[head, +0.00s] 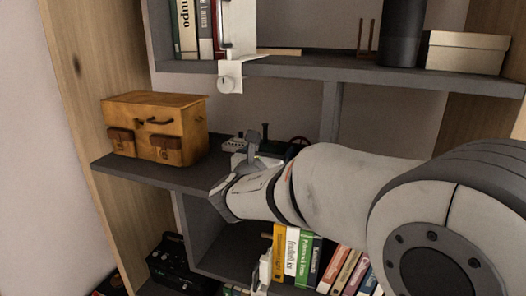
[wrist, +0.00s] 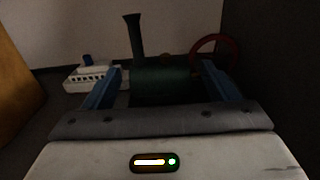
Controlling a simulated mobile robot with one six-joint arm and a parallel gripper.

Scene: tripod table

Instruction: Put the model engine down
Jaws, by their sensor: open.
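The model engine (head: 270,147) has a dark green boiler, a tall dark chimney and a red spoked wheel. It stands upright on the middle grey shelf (head: 160,170), partly hidden behind my gripper in the head view. In the wrist view the engine (wrist: 165,85) lies straight ahead, with its boiler between my blue fingers. My gripper (wrist: 162,80) is open, one finger at each side of the boiler. I cannot tell whether either finger touches it. In the head view my gripper (head: 250,158) reaches in over the shelf from the right.
A white model ship (head: 234,144) stands just left of the engine. A tan leather case (head: 155,128) stands further left. An upper shelf (head: 300,68) hangs above, and books (head: 305,258) stand below. Bare shelf shows in front of the case.

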